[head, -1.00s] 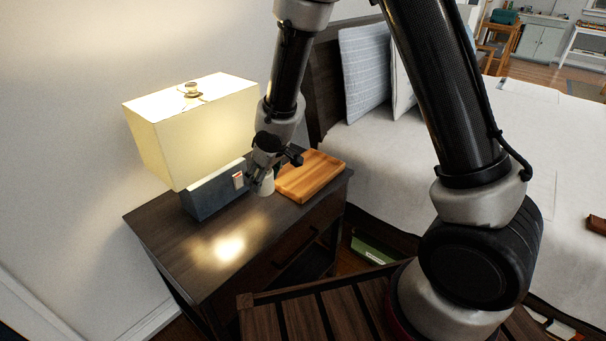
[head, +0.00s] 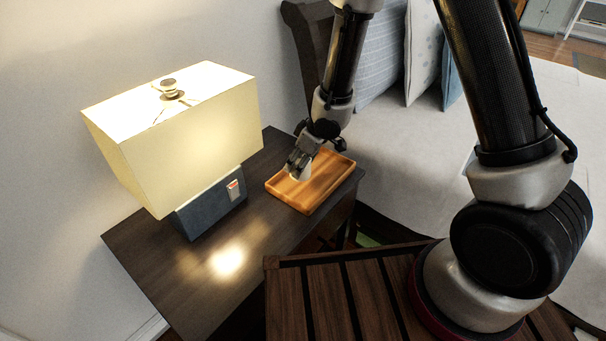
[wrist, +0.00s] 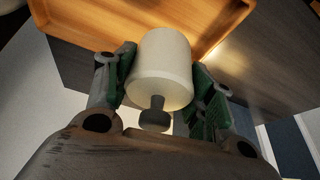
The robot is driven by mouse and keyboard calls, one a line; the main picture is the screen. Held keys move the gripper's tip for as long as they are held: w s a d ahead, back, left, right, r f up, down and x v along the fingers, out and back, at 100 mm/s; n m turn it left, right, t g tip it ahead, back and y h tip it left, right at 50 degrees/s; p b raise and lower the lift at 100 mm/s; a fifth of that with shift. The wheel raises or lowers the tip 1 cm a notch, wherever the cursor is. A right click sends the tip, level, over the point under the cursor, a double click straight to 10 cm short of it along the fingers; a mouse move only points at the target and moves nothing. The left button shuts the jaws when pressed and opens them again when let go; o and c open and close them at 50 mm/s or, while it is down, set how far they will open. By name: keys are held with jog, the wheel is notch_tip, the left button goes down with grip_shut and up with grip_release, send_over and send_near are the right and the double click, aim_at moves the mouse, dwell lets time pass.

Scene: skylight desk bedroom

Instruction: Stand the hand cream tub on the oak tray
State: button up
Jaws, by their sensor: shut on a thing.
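The hand cream tub (wrist: 162,58) is white and roundish, held between the green-padded fingers of my gripper (wrist: 160,90) in the wrist view. In the head view the tub (head: 302,173) shows as a small pale shape below my gripper (head: 301,168), partly hidden by the fingers. The oak tray (head: 332,184) is a shallow orange-brown wooden tray on the dark nightstand. The tub appears over the tray's left part. I cannot tell whether it touches the tray floor. In the wrist view the tray (wrist: 90,20) fills the top, behind the tub.
A lit lamp with a cream shade (head: 180,125) and dark blue base (head: 208,208) stands left of the tray on the nightstand (head: 165,260). The bed (head: 410,165) is to the right. A slatted wooden surface (head: 330,300) lies in front. The nightstand's front left is clear.

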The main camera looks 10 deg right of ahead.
jog(key=shift+f, duration=2.55)
jog(key=shift+f, duration=0.1)
jog(key=o, duration=1.1)
jog(key=v, duration=1.2)
